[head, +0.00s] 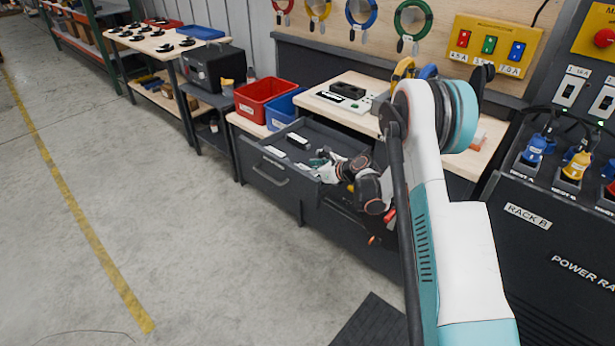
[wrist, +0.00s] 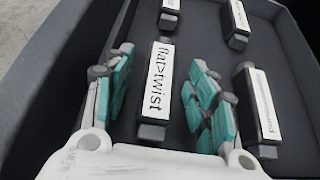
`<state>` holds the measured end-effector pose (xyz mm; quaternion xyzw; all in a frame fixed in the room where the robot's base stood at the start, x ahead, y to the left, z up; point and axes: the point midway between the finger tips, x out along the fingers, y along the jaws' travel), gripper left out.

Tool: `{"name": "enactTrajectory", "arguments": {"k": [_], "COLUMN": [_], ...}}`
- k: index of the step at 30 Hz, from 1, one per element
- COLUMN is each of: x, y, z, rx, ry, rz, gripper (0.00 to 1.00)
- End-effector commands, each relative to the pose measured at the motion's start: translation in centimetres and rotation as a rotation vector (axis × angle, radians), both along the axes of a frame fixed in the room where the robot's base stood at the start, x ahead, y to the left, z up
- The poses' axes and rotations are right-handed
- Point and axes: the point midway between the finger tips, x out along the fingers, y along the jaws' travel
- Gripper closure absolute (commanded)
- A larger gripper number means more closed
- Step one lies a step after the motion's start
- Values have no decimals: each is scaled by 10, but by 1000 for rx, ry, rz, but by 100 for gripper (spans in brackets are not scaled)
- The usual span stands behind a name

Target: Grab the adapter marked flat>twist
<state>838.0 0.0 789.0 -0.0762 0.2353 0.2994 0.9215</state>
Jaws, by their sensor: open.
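The adapter marked flat>twist (wrist: 156,90) lies in the open drawer (head: 268,151), a dark block with a white label and grey ends. In the wrist view it sits between the teal-padded fingers of my gripper (wrist: 160,95), which is open, with a gap on each side. Another adapter (wrist: 257,108) with a white label, its text unreadable, lies to the right. Two more adapters lie farther off, one at the top (wrist: 172,14) and one at the upper right (wrist: 236,22). In the head view my gripper (head: 322,166) is at the drawer, and my arm hides part of it.
A red bin (head: 262,97) and a blue bin (head: 284,107) stand behind the drawer. A wooden bench top (head: 371,118) is behind it, and dark rack B (head: 545,235) stands at right. The floor at left is clear.

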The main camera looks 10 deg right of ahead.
Motion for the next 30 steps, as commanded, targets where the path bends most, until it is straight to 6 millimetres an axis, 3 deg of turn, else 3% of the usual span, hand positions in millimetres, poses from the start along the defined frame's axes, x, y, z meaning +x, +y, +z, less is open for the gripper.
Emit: {"name": "enactTrajectory", "arguments": {"k": [4, 5, 11, 23, 30], "x": [0, 0, 0, 0, 0], "y": [0, 0, 0, 0, 0], "z": [1, 1, 1, 4, 29], "rx": [0, 0, 0, 0, 0], "ry": [0, 0, 0, 0, 0], "rz": [0, 0, 0, 0, 0], "gripper": [48, 53, 98, 99, 99]}}
